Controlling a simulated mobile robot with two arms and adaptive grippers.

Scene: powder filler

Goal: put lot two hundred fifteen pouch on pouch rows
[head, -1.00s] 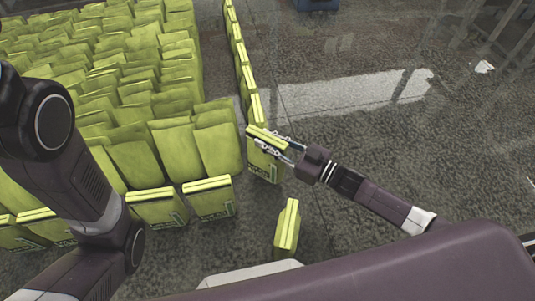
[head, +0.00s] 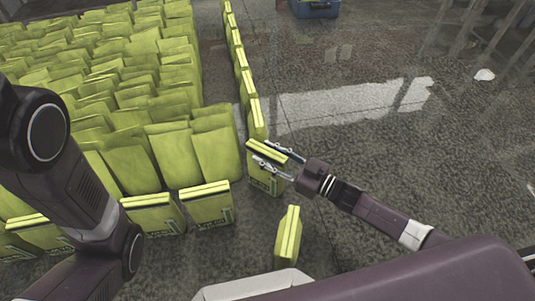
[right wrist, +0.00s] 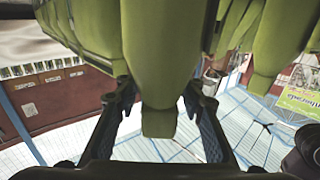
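A yellow-green pouch (head: 263,181) stands upright at the near end of a single-file row of like pouches (head: 256,118) in the head view. My right gripper (head: 265,151) is at its top, with one finger on each side. The fingers are apart. In the right wrist view, the pouch (right wrist: 159,118) hangs between the open fingers of the right gripper (right wrist: 160,91), with gaps visible on both sides. The lot labels are too small to read. My left arm shows at the left, but its gripper is out of view.
Packed rows of yellow-green pouches (head: 130,165) fill the left side. A lone pouch (head: 287,236) stands nearer me, and another pouch (head: 208,207) stands at the front of the packed rows. A blue object (head: 315,8) is at the far top. The floor at right is mostly clear.

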